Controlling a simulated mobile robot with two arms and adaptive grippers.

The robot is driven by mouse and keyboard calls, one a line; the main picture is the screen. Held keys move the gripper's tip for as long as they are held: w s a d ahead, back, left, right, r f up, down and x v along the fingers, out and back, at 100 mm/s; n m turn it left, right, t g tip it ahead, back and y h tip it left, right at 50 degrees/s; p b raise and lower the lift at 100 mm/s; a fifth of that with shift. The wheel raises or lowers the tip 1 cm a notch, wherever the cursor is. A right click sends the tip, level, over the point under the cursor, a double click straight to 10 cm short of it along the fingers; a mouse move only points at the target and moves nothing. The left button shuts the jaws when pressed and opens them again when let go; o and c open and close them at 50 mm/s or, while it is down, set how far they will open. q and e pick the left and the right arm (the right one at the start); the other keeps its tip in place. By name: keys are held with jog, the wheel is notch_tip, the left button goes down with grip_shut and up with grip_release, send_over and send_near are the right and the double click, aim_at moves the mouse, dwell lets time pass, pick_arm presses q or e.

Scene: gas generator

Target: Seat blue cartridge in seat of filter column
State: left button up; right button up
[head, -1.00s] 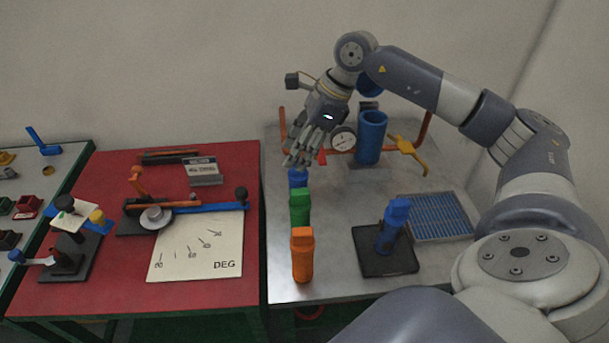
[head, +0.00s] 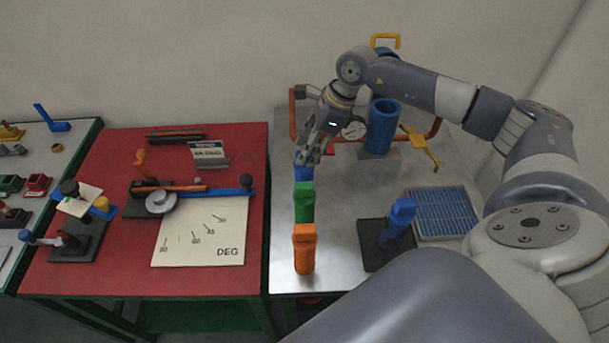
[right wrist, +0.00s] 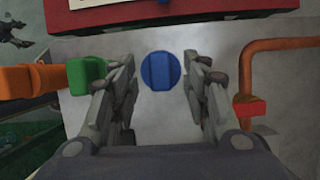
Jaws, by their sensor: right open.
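The blue cartridge (head: 303,168) stands at the far end of a row on the metal table, behind the green one. In the right wrist view the blue cartridge (right wrist: 160,71) shows from above between the fingers, with gaps on both sides. My right gripper (head: 314,153) is open just above and beside it; it also shows in the right wrist view (right wrist: 160,85). The blue filter column (head: 381,128), an open-topped cylinder on a grey block, stands behind to the right. The inside of its seat cannot be made out. My left gripper is out of view.
A green cartridge (head: 304,203) and an orange cartridge (head: 304,250) stand in front. A blue object (head: 399,220) stands on a black pad. An orange pipe (head: 293,115), a gauge (head: 354,130) and a yellow handle (head: 421,148) crowd the column. A blue-slatted tray (head: 443,212) lies right.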

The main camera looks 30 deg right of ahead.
aim_at(302, 173)
jog(key=shift+x, duration=1.35)
grip_shut()
jog(key=shift+s, duration=0.1)
